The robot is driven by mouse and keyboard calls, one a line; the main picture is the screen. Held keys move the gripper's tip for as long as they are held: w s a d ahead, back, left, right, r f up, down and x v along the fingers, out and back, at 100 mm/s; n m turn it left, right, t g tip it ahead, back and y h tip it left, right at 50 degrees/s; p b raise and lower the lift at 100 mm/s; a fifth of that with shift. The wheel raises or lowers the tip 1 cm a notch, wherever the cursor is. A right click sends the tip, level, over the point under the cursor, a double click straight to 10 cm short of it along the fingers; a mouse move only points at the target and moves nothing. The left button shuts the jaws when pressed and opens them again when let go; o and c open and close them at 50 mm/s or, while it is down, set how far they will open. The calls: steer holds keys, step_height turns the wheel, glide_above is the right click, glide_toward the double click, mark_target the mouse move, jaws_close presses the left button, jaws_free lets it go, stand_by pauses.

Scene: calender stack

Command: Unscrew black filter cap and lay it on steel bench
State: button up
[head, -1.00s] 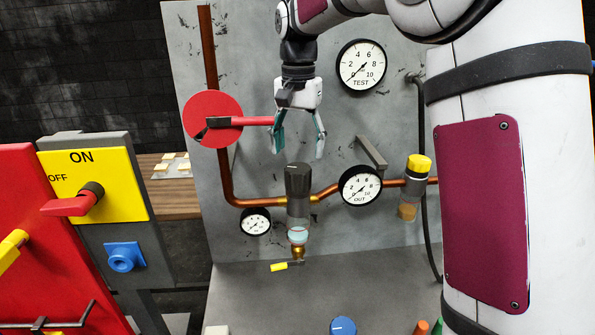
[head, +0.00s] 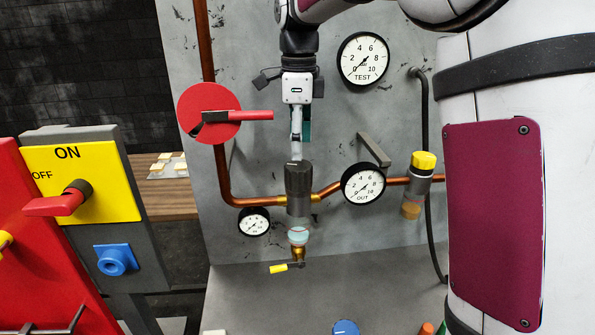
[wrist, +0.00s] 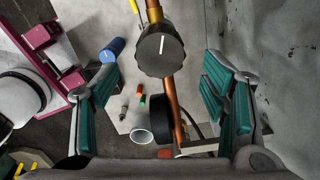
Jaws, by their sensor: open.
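The black filter cap (head: 298,177) sits upright on top of the filter on the copper pipe, above a clear bowl (head: 298,236) and a brass fitting. In the wrist view the cap (wrist: 160,51) shows from above, round and ribbed with a white line, between the fingers but beyond them. My gripper (head: 297,150) is above the cap, pointing down, seen edge-on with its fingers overlapping. In the wrist view my gripper (wrist: 165,95) has its teal-padded fingers wide apart with nothing between them. The steel bench (head: 330,285) is below, with clear surface near the filter.
A red valve handle (head: 250,115) juts out left of my gripper. A bracket (head: 374,150) and the OUT gauge (head: 363,184) stand to the right, with a yellow-capped unit (head: 423,162) farther right. A blue knob (head: 345,327) stands at the bench front.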

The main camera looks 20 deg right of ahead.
mark_target(298, 165)
steer(key=shift+m, duration=0.7)
steer(key=shift+f, duration=3.5)
steer(key=c, duration=1.1)
steer(key=shift+n, duration=1.1)
steer(key=shift+n, duration=1.1)
